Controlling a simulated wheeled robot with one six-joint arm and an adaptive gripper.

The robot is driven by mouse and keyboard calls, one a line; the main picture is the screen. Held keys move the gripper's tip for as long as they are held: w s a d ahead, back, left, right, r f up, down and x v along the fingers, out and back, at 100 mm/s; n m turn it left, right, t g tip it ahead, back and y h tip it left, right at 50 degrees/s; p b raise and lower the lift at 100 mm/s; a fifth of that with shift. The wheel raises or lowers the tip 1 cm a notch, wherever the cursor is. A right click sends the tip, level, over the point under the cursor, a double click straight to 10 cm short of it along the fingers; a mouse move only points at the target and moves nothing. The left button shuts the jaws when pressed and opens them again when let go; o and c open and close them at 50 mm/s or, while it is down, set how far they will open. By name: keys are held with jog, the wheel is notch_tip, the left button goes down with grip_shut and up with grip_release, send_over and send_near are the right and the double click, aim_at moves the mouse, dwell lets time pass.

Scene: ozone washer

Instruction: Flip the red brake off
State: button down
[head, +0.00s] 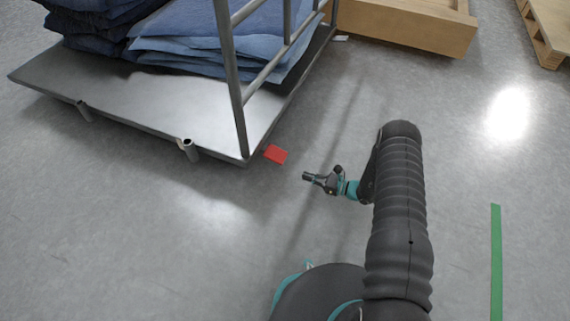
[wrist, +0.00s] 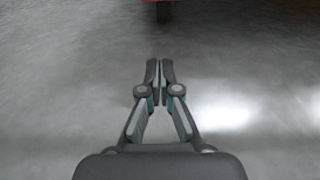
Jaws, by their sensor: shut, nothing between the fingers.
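The red brake (head: 275,154) is a small flat red piece at the near right corner of a metal cart, low near the floor. In the wrist view only a thin red strip of it (wrist: 160,1) shows at the top edge, above a dark wheel (wrist: 164,12). My gripper (head: 306,176) is to the right of the brake and a little nearer, apart from it. In the wrist view my gripper (wrist: 160,64) is shut and empty, its fingertips together and pointing towards the wheel, with bare floor between.
The cart (head: 150,105) carries stacks of folded blue cloth (head: 200,35) and has an upright metal frame (head: 232,80) at its right. A wooden crate (head: 420,28) and a pallet (head: 548,35) stand behind. A green floor strip (head: 496,260) lies at right. The floor around my gripper is clear.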

aim_at(275, 154)
jog(key=x, duration=1)
jog(key=shift+s+b, duration=0.1)
jog(key=shift+b, duration=0.3)
jog(key=shift+s+d+r+p, duration=0.1)
jog(key=shift+d+r+p, duration=0.05)
jog(key=shift+r, duration=0.8)
jog(key=shift+d+r+p, duration=0.15)
jog(key=shift+d+r, duration=0.05)
jog(key=shift+r, duration=0.75)
